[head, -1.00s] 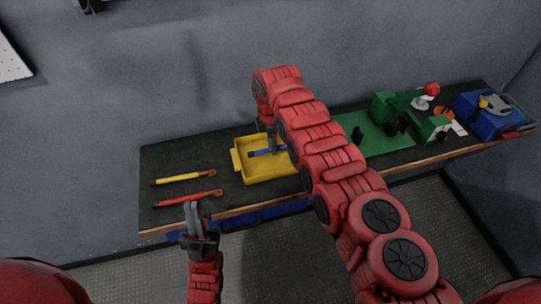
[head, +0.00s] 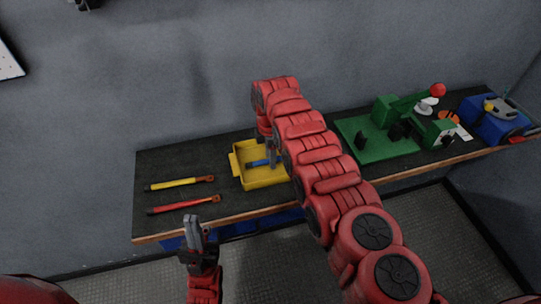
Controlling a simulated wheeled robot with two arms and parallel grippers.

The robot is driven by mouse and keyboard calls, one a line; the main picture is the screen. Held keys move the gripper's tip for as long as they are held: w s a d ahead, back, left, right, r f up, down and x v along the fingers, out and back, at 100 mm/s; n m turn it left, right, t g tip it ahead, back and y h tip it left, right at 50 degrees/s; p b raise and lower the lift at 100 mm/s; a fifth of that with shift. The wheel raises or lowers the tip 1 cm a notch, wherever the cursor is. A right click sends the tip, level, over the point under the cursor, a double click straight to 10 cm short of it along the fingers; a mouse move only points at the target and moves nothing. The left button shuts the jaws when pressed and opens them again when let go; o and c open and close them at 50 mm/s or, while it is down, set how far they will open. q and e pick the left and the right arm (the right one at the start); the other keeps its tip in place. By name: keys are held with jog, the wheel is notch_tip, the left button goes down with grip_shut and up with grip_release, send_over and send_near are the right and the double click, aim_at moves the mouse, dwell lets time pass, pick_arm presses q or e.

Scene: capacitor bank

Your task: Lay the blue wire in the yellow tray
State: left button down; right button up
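The yellow tray (head: 237,167) sits on the dark bench top, left of the middle. The blue wire (head: 257,163) lies in or just above the tray, partly hidden by my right gripper. My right gripper (head: 272,162) points down inside the tray outline at the wire's right part. I cannot tell whether its fingers are closed on the wire or apart. My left gripper (head: 192,219) is in front of the bench's front edge, its fingers close together with nothing visible between them, apart from the tray and wire.
A yellow tool or cable (head: 180,183) and a red one (head: 182,204) lie left of the tray. A green base plate with a lever press (head: 385,142) stands to the right. A blue box (head: 492,122) is at the far right. My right arm hides part of the bench.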

jog(key=shift+w+r+p, duration=0.1)
jog(key=shift+r+p, duration=0.2)
jog(key=shift+r, duration=0.15)
notch_tip(320, 180, up, 3)
jog(key=shift+f+p, duration=0.2)
jog(key=shift+p, duration=0.2)
notch_tip(320, 180, up, 9)
jog(key=b, duration=0.3)
jog(key=shift+a, duration=0.15)
jog(key=shift+f, duration=0.1)
